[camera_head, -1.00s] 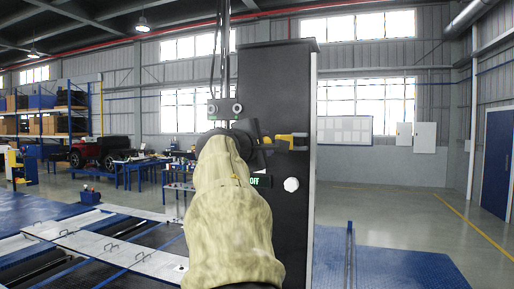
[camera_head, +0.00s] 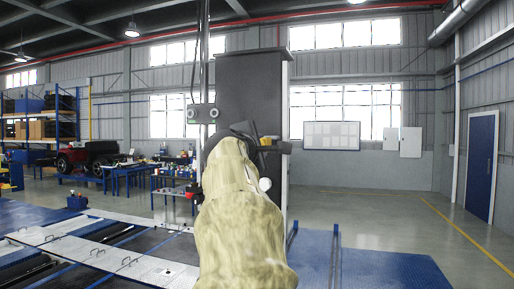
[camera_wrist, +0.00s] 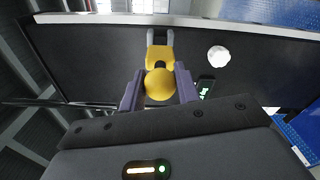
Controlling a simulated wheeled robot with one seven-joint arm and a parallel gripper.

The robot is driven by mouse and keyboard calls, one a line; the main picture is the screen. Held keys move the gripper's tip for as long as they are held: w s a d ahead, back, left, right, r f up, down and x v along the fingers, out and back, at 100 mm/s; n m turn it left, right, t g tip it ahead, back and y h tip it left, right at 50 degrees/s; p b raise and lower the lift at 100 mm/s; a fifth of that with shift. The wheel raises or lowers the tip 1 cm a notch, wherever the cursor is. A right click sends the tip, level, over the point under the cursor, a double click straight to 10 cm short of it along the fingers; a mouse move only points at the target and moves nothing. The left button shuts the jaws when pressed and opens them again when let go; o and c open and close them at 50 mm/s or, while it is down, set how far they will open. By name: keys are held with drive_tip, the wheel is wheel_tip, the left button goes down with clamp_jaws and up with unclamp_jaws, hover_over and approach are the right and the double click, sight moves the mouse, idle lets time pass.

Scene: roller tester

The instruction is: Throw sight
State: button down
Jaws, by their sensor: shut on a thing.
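A yellow lever (camera_wrist: 160,58) with a round yellow knob (camera_wrist: 159,84) is mounted by a grey forked bracket on the dark cabinet (camera_wrist: 90,55). In the wrist view, my gripper (camera_wrist: 157,77) has its two fingers on either side of the knob, shut on it. In the head view, my gripper (camera_head: 243,139) is at the cabinet (camera_head: 248,90), largely behind my covered arm, with a bit of yellow (camera_head: 266,141) showing beside it. A small display with green text (camera_wrist: 205,89) sits right of the lever; I cannot read it surely. A white round knob (camera_wrist: 218,56) is farther right.
A roller bed with pale plates (camera_head: 150,272) lies at lower left. Blue tables (camera_head: 125,172), a red vehicle (camera_head: 85,158) and shelving stand behind it. Blue floor plates (camera_head: 385,270) and open grey floor are at right.

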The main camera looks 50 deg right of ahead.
drive_tip(key=shift+s+d+f, duration=0.15)
drive_tip(key=c, duration=1.3)
unclamp_jaws()
drive_tip(key=shift+o, duration=1.3)
drive_tip(key=shift+d, duration=0.15)
drive_tip(key=shift+a, duration=0.3)
drive_tip(key=shift+s+a+b, duration=0.1)
drive_tip(key=shift+a+b, duration=0.4)
drive_tip(key=shift+a, duration=0.05)
drive_tip(key=b+v, duration=0.5)
drive_tip(key=v, duration=1.1)
